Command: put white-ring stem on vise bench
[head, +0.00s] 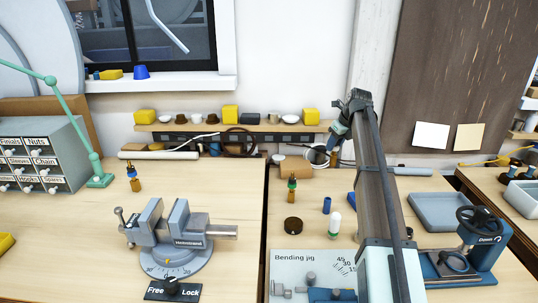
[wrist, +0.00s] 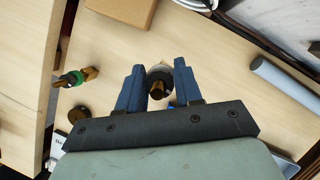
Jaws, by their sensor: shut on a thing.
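My gripper (wrist: 159,76) is shut on the white-ring stem (wrist: 158,87), a brass piece with a pale ring, seen between the blue fingers in the wrist view. In the head view my gripper (head: 335,138) is over the back of the right bench; the stem is small and hard to make out there. The vise bench (head: 80,245) is the left wooden bench, carrying the grey vise (head: 175,240). A blue-ring stem (head: 133,180) stands upright near its back. A green-ring stem (head: 292,190) stands on the right bench, and also shows in the wrist view (wrist: 75,78).
A narrow gap (head: 265,215) separates the benches. A drawer cabinet (head: 45,155) and green lamp arm (head: 75,120) stand at the left. On the right bench are a dark disc (head: 293,225), a white-topped cylinder (head: 334,225) and a bending jig (head: 300,262).

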